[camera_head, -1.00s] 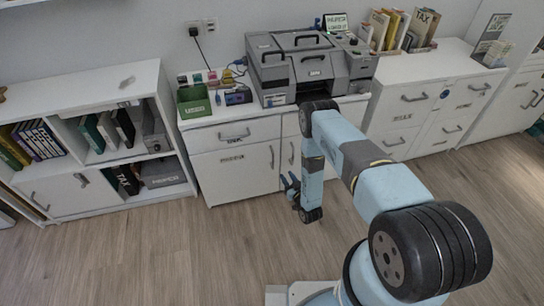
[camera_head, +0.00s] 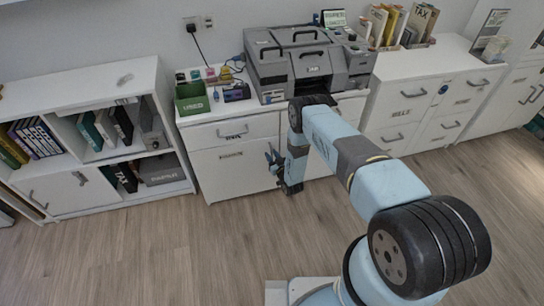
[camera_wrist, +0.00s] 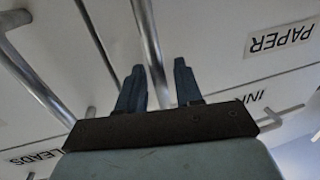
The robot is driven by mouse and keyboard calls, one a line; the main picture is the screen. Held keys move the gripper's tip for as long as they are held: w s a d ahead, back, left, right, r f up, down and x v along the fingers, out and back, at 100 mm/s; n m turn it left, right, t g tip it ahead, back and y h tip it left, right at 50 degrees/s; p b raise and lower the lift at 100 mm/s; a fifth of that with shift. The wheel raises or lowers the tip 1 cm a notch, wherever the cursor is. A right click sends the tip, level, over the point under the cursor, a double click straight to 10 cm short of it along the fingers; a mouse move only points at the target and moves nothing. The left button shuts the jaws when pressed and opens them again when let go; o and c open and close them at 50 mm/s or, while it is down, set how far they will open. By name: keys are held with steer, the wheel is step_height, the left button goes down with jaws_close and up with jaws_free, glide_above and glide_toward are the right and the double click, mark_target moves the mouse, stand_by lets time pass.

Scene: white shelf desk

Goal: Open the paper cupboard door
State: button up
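The paper cupboard door (camera_head: 228,180) is the white door under the drawer of the middle cabinet, and it looks shut. Its PAPER label (camera_wrist: 280,38) reads clearly in the wrist view. A metal bar handle (camera_wrist: 149,40) runs down between my fingers in the wrist view. My gripper (camera_wrist: 160,82) is open, with one finger on each side of the bar and gaps showing. In the head view my gripper (camera_head: 274,160) is at the door's right edge and hides the handle there. I cannot tell whether the fingers touch the door.
A drawer (camera_head: 232,131) sits above the door, and a grey printer (camera_head: 300,65) stands on top. In the wrist view another bar handle (camera_wrist: 35,80) is at the left. A white bookshelf (camera_head: 110,92) stands left. The wooden floor (camera_head: 190,250) in front is clear.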

jaws_close()
stand_by(0.4)
